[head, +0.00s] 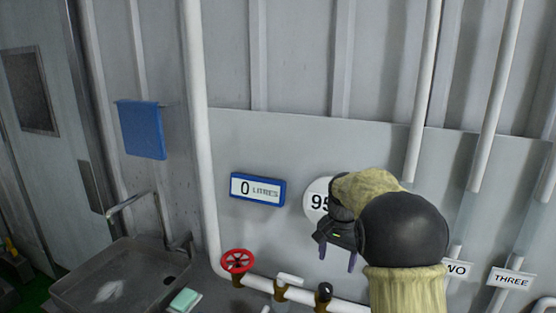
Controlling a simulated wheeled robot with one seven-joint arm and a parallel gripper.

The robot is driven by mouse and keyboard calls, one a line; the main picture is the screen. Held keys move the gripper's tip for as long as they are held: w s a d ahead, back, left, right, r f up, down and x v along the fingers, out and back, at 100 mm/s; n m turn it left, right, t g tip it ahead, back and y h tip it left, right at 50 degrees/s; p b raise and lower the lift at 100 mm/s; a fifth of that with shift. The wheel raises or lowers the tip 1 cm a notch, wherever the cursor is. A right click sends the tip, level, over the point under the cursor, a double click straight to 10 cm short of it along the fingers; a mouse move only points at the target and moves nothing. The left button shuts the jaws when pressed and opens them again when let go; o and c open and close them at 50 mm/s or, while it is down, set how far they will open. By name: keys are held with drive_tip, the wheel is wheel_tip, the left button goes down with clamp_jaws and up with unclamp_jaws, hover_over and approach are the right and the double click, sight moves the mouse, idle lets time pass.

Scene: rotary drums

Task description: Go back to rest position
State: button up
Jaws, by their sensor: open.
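My gripper (338,255) is in the head view, right of centre, at the end of my arm. Its two dark fingers point down and are apart, with nothing seen between them. It hangs in front of the grey wall panel, above the white pipe (258,283) with its valves. My arm hides part of a round white gauge (316,199) marked "95" and part of the pipe.
A red handwheel (237,261) sits on the pipe at left, under a blue "0 LITRES" display (257,189). A metal sink (120,277) with a tap is at lower left. Labels "TWO" and "THREE" (510,278) are at right by vertical pipes. A blue cloth (141,130) hangs on the wall.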

drive_tip(key=s+f+n+t, duration=0.1)
drive_tip(key=s+f+n, duration=0.2)
drive_tip(key=s, duration=0.9)
drive_tip(key=s+f+n+t, duration=0.1)
drive_tip(key=s+f+n, duration=0.3)
drive_tip(key=s, duration=0.8)
drive_tip(key=shift+s+a, duration=0.2)
drive_tip(key=shift+a, duration=0.2)
idle(0.6)
